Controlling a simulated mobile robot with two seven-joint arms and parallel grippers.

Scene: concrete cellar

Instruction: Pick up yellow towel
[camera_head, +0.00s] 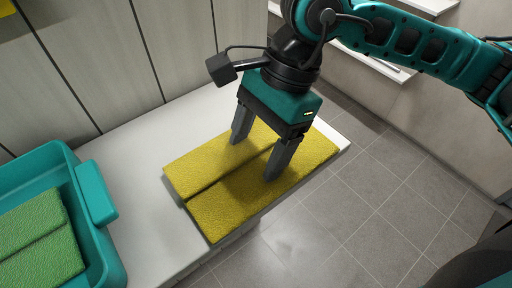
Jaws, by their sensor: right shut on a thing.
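The yellow towel (228,204) lies folded on the right end of the white counter, with a fold line running along its length. My right gripper (253,160) comes down from above over the middle of the towel. Its two grey fingers stand apart, one on each side of the fold line, and are shut on the towel. The fingertips are pressed against the cloth, and how deep they reach is hidden. The towel still appears flat on the counter. My left gripper is not in view.
A teal bin (108,252) with a folded green towel (38,240) stands at the left. The white counter (140,150) is bare between bin and yellow towel. Panelled cabinet fronts (100,60) rise behind. Tiled floor (340,225) lies beyond the counter's right edge.

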